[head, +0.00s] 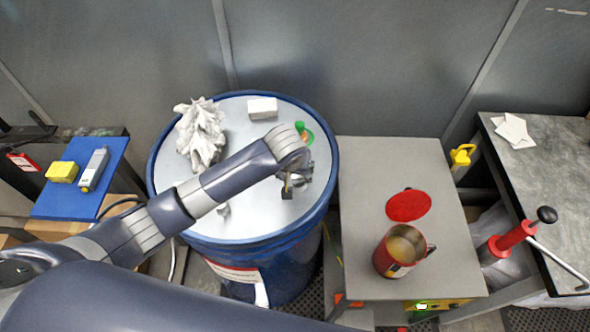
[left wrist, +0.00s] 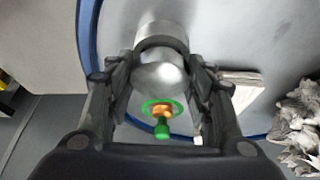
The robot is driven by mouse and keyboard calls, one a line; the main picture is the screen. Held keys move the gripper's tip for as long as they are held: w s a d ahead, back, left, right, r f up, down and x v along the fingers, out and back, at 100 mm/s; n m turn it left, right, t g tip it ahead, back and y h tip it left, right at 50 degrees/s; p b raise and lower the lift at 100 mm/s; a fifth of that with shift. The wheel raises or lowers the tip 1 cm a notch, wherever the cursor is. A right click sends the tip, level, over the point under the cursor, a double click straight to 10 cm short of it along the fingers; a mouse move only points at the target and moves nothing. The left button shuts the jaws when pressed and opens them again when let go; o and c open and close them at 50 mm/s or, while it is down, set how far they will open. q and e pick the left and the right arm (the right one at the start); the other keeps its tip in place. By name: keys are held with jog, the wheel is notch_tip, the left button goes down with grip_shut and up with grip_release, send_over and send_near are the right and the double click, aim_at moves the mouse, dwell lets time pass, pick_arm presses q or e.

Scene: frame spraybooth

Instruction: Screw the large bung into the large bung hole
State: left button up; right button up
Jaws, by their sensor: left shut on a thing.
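My left gripper (head: 289,186) is over the right part of the blue drum's (head: 166,209) grey lid, partly hidden by its own wrist. In the left wrist view its fingers (left wrist: 160,68) are shut on a silvery rounded piece, apparently the large bung (left wrist: 160,78), with a dark ring around it. A green ring with an orange and green fitting (left wrist: 161,118) shows beside it on the lid; it also shows behind my wrist in the head view (head: 305,133). The large bung hole cannot be made out. My right gripper is not in view.
A crumpled white rag (head: 201,133) and a white box (head: 262,108) lie on the lid. A small grey piece (head: 223,210) is near its front. A red can (head: 393,257) and red disc (head: 408,205) are on the grey cabinet (head: 365,165). A blue board (head: 60,204) is at left.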

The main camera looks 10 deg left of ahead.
pick_arm(q)
jog(key=shift+f, duration=0.65)
jog(key=shift+r, duration=0.15)
jog(key=shift+r, duration=0.7)
